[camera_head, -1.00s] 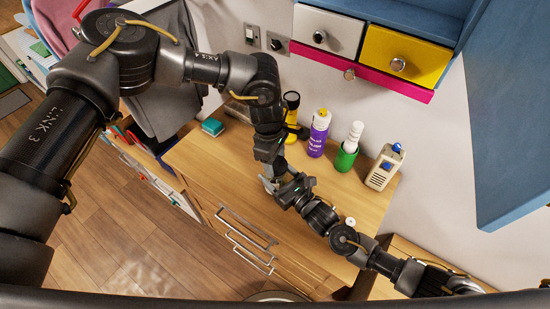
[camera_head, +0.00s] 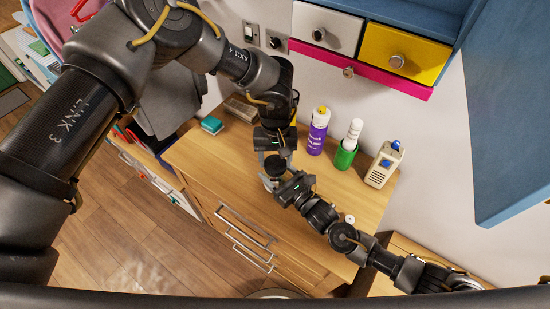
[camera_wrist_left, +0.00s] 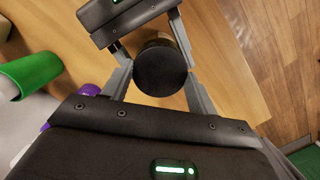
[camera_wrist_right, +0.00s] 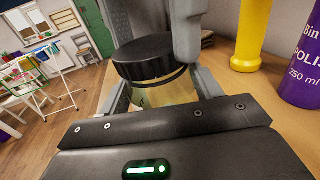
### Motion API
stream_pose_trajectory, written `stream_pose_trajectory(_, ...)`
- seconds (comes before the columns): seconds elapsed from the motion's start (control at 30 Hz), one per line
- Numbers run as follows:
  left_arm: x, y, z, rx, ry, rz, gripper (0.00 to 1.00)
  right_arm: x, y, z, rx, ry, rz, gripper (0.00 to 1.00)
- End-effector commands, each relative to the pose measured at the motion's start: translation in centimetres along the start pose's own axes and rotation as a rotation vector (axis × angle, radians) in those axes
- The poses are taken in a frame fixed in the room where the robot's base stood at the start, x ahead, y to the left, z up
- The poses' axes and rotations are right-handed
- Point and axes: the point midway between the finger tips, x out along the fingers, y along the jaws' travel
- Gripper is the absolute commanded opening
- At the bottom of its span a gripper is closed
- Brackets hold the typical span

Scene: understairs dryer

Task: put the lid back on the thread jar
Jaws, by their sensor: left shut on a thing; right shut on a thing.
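The lid is a round black cap (camera_wrist_left: 160,71) between the fingers of my left gripper (camera_head: 272,165), which is shut on it from above. It also shows in the right wrist view (camera_wrist_right: 148,60), held over the jar's mouth. The thread jar (camera_wrist_right: 168,93) is see-through with a yellowish tint, and my right gripper (camera_wrist_right: 163,92) is shut on its sides. A thin dark rim line shows just under the lid. I cannot tell whether the lid is seated or slightly above the jar. In the head view the grippers mostly hide the jar.
A yellow object (camera_wrist_right: 249,35) is close behind the jar. The dresser's left part is fairly clear.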

Motion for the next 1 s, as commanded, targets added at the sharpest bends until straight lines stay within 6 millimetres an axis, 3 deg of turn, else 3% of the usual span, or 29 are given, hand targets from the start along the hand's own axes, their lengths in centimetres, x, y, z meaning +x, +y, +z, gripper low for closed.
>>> stream_pose_trajectory(0.3,0.0,0.2,0.1,0.019,-0.003,0.002,0.38,-0.2,0.2,-0.6,0.0,0.015,0.003,0.0)
stream_pose_trajectory(0.33,0.0,0.2,0.1,0.019,-0.003,0.002,0.61,-0.2,0.2,-0.6,0.0,0.015,0.003,0.0)
stream_pose_trajectory(0.5,0.0,0.1,0.1,0.017,-0.003,0.001,0.8,-0.2,0.2,-0.6,0.001,0.015,0.003,0.0)
stream_pose_trajectory(0.8,-0.2,0.1,0.1,0.015,-0.002,0.0,0.8,-0.2,0.2,-0.6,0.001,0.014,0.003,0.0)
stream_pose_trajectory(1.0,-2.0,0.1,0.2,0.015,0.0,0.001,0.8,-0.2,0.2,-0.6,0.001,0.014,0.003,0.0)
